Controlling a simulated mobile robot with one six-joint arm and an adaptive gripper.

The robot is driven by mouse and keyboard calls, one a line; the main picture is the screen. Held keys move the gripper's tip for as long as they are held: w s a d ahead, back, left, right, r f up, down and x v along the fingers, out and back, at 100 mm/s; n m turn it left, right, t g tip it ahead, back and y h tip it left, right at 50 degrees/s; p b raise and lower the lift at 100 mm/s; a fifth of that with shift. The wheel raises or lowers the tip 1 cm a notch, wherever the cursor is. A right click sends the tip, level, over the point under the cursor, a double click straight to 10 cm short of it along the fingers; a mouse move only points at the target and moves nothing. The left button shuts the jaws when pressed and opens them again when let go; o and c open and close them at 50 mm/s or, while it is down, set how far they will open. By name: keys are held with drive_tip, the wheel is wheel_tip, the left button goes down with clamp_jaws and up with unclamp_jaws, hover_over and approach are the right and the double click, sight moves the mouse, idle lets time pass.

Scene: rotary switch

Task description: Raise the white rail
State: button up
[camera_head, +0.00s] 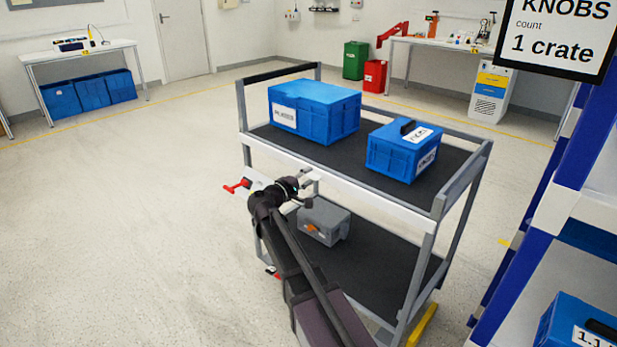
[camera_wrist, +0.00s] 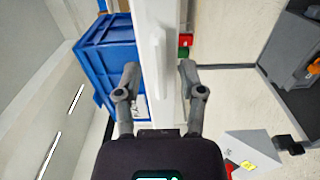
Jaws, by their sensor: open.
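The white rail (camera_head: 375,203) runs along the near long side of the cart's upper shelf and lies level. In the wrist view the white rail (camera_wrist: 153,50) runs upright down the picture, between my two fingers. My gripper (camera_head: 306,188) is at the rail's left half in the head view. It is open, with one finger on each side of the rail in the wrist view (camera_wrist: 158,74). Gaps show beside the rail there, but I cannot tell how deep the fingers reach. My arm hides part of the cart below.
Two blue crates (camera_head: 325,112) (camera_head: 385,160) stand on the upper shelf. A grey case (camera_head: 323,222) sits on the lower shelf. A red handle (camera_head: 237,186) sticks out at the cart's left. Blue-and-white shelving (camera_head: 575,215) stands at right. The floor at left is free.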

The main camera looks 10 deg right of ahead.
sight(309, 174)
drive_tip(key=shift+w+d, duration=0.25)
drive_tip(key=shift+d, duration=0.1)
clamp_jaws()
wheel_tip(309, 174, up, 7)
drive_tip(key=p, duration=0.6)
drive_tip(key=shift+f+p, duration=0.15)
drive_tip(key=shift+p, duration=0.2)
drive_tip(key=shift+w, duration=0.1)
